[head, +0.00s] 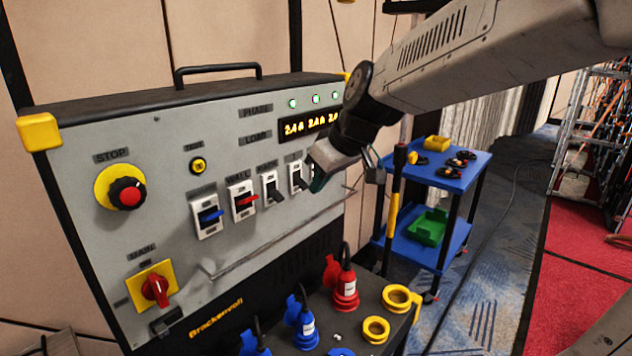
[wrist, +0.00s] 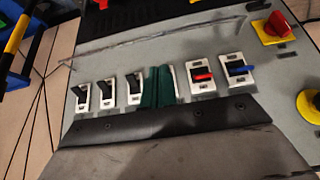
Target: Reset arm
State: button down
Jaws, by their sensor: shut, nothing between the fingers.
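My gripper (head: 318,180) is shut and empty, close in front of the row of switches on a grey power panel (head: 100,230). In the wrist view its green fingertips (wrist: 157,82) lie together between the red switch and the black switches, partly hiding a white switch frame. A blue switch (head: 210,216) and a red switch (head: 243,198) are left of my gripper in the head view. A black switch (head: 272,188) shows beside them, and another (head: 298,178) is partly behind the gripper. I cannot tell whether the fingertips touch the panel.
A yellow-and-red stop button (head: 122,188) and a red main rotary switch (head: 154,289) are on the panel's left. Red and blue plugs (head: 343,287) stand up from the lower ledge. A blue cart (head: 438,164) stands right of the panel. Open floor lies further right.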

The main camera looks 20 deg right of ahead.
dwell(0.3)
jog(key=s+f+m+g+h, duration=0.1)
jog(key=s+f+m+g, duration=0.1)
jog(key=s, duration=1)
jog(key=s+d+f+m+g+h, duration=0.1)
jog(key=s+f+m+g, duration=0.1)
jog(key=s, duration=1.1)
jog(key=shift+f+m+g+h, duration=0.3)
jog(key=shift+m, duration=0.1)
jog(key=shift+d, duration=0.1)
